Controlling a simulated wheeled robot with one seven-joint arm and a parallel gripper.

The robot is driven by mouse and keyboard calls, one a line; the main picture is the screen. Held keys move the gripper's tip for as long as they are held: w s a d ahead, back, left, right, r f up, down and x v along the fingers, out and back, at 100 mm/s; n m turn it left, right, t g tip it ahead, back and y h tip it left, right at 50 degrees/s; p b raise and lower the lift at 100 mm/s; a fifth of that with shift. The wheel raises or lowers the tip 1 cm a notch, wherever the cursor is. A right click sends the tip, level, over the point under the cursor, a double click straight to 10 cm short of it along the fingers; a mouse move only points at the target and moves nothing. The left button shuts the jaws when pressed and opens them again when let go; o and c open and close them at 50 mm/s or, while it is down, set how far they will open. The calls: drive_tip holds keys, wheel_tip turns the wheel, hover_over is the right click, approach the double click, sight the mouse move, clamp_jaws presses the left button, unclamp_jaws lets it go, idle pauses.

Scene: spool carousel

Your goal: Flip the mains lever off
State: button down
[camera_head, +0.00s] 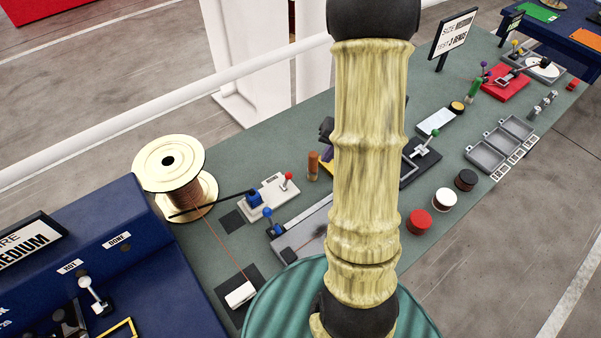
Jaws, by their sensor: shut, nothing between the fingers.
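No lever carries a readable mains label, so I cannot tell which is the mains lever. A red-knobbed lever (288,177) stands on a white box (272,196) with a small unreadable label, right of the wire spool. A lever with a pale knob (88,288) stands on the blue bench at the lower left, near the HOT and DONE labels. My arm crosses the middle and hides part of the bench. My gripper is not visible.
A wire spool (165,160) stands at the left of the green bench (270,115). Red, white and black round pieces (419,221) line the front edge. Grey trays (486,155) and a red device (503,84) are farther right. A white rail (150,108) runs behind.

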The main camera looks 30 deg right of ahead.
drive_tip(key=shift+w+d+f+m, duration=0.1)
drive_tip(key=shift+d+m, duration=0.05)
drive_tip(key=shift+m, duration=0.25)
approach(286, 181)
drive_tip(key=d+f, duration=0.1)
drive_tip(key=s+d+f, duration=0.1)
drive_tip(key=d+f, duration=0.2)
drive_tip(key=f, duration=0.1)
drive_tip(key=shift+s+d+f+b, duration=0.2)
drive_tip(key=shift+s+b, duration=0.2)
drive_tip(key=shift+w+a+f+p, duration=0.1)
drive_tip(key=shift+w+a+p, duration=0.1)
drive_tip(key=shift+w+a, duration=0.3)
drive_tip(key=shift+w+a+p, duration=0.2)
drive_tip(key=shift+w+a, duration=0.05)
drive_tip(key=shift+a, duration=0.4)
drive_tip(key=shift+w+a+p, duration=0.2)
drive_tip(key=shift+w+a, duration=0.2)
drive_tip(key=shift+a, duration=0.2)
drive_tip(key=shift+w+d, duration=0.1)
drive_tip(key=shift+w, duration=0.1)
